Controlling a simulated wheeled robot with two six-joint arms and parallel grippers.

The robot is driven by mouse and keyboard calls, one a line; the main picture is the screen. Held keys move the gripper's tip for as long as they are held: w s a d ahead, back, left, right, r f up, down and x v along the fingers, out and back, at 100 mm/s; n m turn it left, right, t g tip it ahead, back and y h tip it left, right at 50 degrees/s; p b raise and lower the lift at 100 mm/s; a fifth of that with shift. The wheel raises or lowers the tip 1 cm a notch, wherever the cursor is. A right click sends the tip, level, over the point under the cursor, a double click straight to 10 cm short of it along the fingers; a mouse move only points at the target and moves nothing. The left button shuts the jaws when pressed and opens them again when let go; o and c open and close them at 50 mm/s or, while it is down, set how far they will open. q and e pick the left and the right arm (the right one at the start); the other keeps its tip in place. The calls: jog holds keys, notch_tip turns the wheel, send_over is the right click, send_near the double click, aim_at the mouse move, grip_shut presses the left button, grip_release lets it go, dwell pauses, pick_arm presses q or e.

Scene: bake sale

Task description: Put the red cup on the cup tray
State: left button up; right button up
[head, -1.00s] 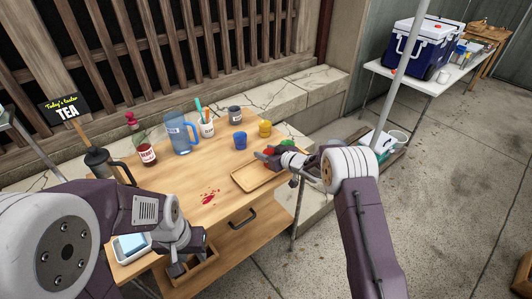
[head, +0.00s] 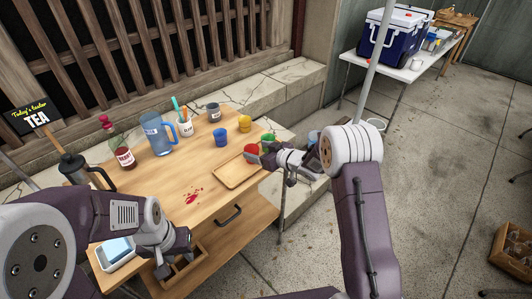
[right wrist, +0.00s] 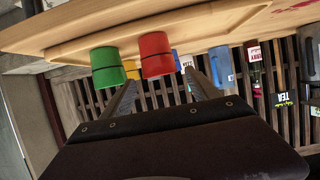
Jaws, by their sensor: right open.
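The red cup (head: 251,149) is at the back right end of the wooden cup tray (head: 222,182). It overlaps the tray's edge in the right wrist view (right wrist: 156,54), which is upside down; I cannot tell whether its base rests fully on the tray. The green cup (head: 268,139) is close beside it, also in the right wrist view (right wrist: 106,68). My right gripper (head: 263,155) is open, with its fingers on either side of the red cup or just short of it; contact is unclear. My left gripper (head: 168,264) hangs at the table's front left, its jaws unclear.
A blue cup (head: 221,138) and a yellow cup (head: 244,123) stand behind the tray. A red spill (head: 193,196) marks the tabletop. The tray's front part is empty.

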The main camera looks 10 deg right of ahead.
jog(key=v, duration=0.5)
jog(key=s+d+f+m+g+h, duration=0.25)
jog(key=s+d+h, duration=0.2)
jog(key=s, duration=0.25)
jog(key=s+d+f+m+g+h, duration=0.1)
jog(key=s+d+m+g+h, duration=0.15)
jog(key=s+d+h, duration=0.35)
jog(key=s+a+m+g+y, duration=0.2)
jog(key=s+g, duration=0.2)
jog(key=s, duration=1.3)
jog(key=shift+a+f+g+y, duration=0.2)
jog(key=shift+f+g+y, duration=0.15)
jog(key=shift+f+g, duration=0.05)
